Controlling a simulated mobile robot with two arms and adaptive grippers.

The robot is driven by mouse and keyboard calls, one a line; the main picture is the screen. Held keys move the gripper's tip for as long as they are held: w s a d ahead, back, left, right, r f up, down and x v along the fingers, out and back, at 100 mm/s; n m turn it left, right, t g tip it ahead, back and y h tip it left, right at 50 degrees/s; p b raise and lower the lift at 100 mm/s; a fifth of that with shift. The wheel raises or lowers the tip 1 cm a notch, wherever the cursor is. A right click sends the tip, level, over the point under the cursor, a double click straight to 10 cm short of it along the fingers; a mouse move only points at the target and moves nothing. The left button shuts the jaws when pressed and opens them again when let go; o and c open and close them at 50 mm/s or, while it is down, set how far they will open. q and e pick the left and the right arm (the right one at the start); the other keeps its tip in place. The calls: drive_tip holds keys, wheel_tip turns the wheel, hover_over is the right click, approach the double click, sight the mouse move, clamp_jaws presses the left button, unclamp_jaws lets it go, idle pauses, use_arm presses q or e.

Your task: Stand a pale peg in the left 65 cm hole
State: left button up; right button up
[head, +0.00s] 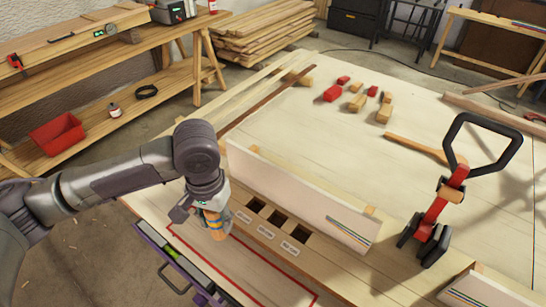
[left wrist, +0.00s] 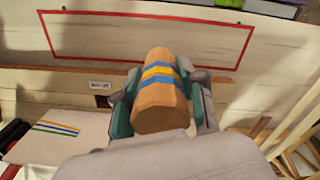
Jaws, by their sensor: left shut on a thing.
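My left gripper (head: 211,208) is shut on a wooden peg (head: 216,226) with blue and yellow bands. In the left wrist view the peg (left wrist: 160,110) sits between the two fingers, its wood tan-orange. One hole (left wrist: 102,101) shows left of the peg in the wrist view. My right gripper is out of view.
A pale upright board (head: 295,190) with coloured stripes stands behind the holes. A red outline (head: 262,258) marks the bench's front. A red and black tool with a looped handle (head: 447,187) stands at right. Red and wooden blocks (head: 357,102) lie farther back.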

use_arm(q)
drive_tip(key=w+d+r+m+p, duration=0.1)
drive_tip(key=w+d+m+p, duration=0.1)
drive_tip(key=w+d+m, duration=0.3)
drive_tip(key=w+d+r+m+p, duration=0.1)
drive_tip(key=w+d+r+p, duration=0.2)
drive_tip(key=d, duration=0.5)
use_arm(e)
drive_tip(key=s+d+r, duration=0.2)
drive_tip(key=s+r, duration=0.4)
use_arm(q)
drive_tip(key=f+b, duration=0.2)
drive_tip(key=f, duration=0.1)
drive_tip(key=w+f+b, duration=0.1)
drive_tip(key=f+b, duration=0.5)
drive_tip(key=f, duration=0.1)
drive_tip(key=shift+w+a, duration=0.2)
drive_tip(key=shift+w, duration=0.05)
drive_tip(key=shift+d+f, duration=0.2)
drive_tip(key=shift+d, duration=0.05)
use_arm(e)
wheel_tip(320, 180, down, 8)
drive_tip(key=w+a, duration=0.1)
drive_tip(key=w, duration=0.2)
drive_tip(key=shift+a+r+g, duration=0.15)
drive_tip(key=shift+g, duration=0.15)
use_arm(q)
drive_tip(key=shift+a, duration=0.15)
